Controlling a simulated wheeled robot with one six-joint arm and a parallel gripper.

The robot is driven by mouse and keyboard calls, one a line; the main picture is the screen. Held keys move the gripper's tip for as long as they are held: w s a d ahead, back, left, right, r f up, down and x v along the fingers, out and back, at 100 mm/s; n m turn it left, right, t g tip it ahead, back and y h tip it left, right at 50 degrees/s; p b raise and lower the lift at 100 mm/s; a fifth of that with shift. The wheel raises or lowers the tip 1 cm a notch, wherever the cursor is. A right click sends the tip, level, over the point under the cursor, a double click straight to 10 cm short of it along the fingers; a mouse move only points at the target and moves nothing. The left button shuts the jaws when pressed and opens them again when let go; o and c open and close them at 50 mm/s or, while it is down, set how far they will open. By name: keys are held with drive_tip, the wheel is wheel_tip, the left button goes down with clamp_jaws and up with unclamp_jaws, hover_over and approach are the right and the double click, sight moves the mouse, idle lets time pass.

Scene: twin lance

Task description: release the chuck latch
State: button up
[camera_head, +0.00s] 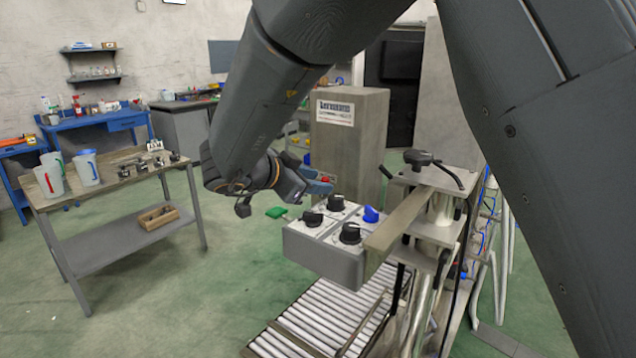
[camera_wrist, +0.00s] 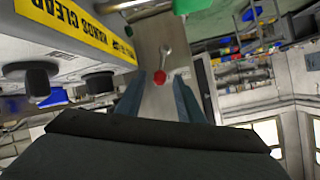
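My gripper (camera_head: 322,182) is beside the grey knob box in the head view. In the wrist view, its two fingers (camera_wrist: 159,78) are apart, with nothing clamped between them. A metal lever (camera_wrist: 165,54) with a red knob (camera_wrist: 159,77) lies on a steel face and shows between the fingertips. I cannot tell how deep the knob sits between them. The red knob (camera_head: 325,179) also shows small by the fingers in the head view. No part is labelled as the chuck latch; the red-knobbed lever may be it.
The knob box (camera_head: 330,262) carries black knobs (camera_head: 350,233) and a blue knob (camera_head: 371,214). A yellow "hands clear" strip (camera_wrist: 85,28) is left of my fingers. A green part (camera_head: 277,212) juts out nearby. A roller conveyor (camera_head: 320,325) runs below. A table (camera_head: 110,190) stands left.

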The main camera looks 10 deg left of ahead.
drive_tip(key=b+v, duration=0.1)
drive_tip(key=v, duration=0.5)
drive_tip(key=shift+s, duration=0.3)
drive_tip(key=shift+a+r, duration=0.1)
drive_tip(key=shift+r, duration=0.05)
drive_tip(key=w+d+f+m+g+h+b, duration=0.1)
drive_tip(key=w+f+m+g+h+b, duration=0.2)
drive_tip(key=w+b, duration=0.4)
drive_tip(key=shift+d+f+m+h+b, duration=0.25)
drive_tip(key=shift+d+m+h+b, duration=0.15)
drive_tip(key=shift+m+h+b, duration=0.6)
drive_tip(key=shift+b, duration=0.3)
